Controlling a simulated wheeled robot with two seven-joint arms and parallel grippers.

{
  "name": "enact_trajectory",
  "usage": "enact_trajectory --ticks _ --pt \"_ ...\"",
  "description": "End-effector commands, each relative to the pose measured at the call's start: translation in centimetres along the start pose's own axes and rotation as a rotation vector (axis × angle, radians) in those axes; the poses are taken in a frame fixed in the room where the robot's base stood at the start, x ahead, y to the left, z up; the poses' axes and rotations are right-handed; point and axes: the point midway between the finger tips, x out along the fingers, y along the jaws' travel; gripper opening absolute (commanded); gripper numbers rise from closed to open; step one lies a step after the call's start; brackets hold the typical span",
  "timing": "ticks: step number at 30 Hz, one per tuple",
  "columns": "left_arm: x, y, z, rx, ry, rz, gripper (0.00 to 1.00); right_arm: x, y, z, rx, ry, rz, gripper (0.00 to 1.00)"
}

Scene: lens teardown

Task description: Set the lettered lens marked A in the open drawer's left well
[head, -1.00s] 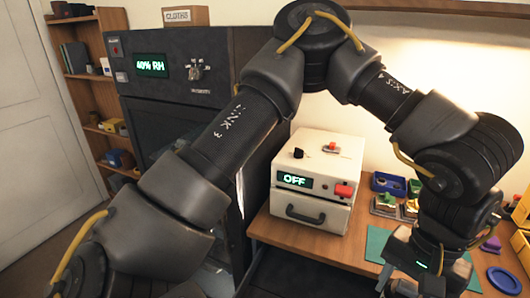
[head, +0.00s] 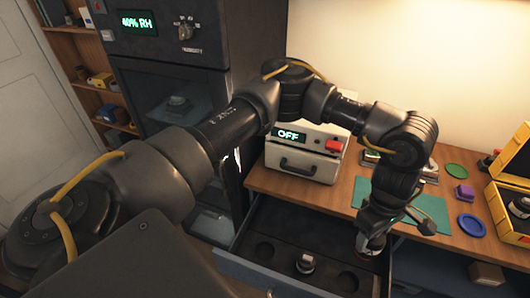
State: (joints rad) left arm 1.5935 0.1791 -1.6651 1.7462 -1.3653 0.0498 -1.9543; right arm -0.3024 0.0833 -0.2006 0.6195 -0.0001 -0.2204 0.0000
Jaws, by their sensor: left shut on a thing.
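The open drawer (head: 240,268) has a dark insert with round wells. The left well (head: 264,251) looks empty. A small silver-and-black lens (head: 305,262) stands around the middle of the insert. Another well (head: 348,281) to the right looks empty. My left gripper (head: 371,238) points down at the drawer's right end, beside the mat. It is shut on a lens (head: 371,250) that shows a pale and reddish part. The fingers hide much of this lens, and I cannot read a letter on it. My right gripper is not in view.
The wooden table (head: 330,193) holds a white box reading OFF (head: 303,162), a green mat (head: 425,212), a blue disc (head: 471,225), a purple block (head: 464,193) and an open yellow case (head: 497,205). A dark cabinet (head: 150,60) stands left.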

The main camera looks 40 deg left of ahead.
Motion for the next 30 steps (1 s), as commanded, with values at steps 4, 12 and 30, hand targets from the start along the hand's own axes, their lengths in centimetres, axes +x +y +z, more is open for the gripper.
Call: enact_trajectory --ticks 4,12,30 --pt "2.7 -0.1 -3.1 -0.389 -0.004 0.037 0.34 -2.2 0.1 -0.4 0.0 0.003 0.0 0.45" --pt "9.5 -4.2 -11.8 -1.111 0.007 0.127 0.34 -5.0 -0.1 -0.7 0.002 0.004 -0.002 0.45" --pt "16.3 -17.0 -23.8 -1.872 0.006 0.233 0.34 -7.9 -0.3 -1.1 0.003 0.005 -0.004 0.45"
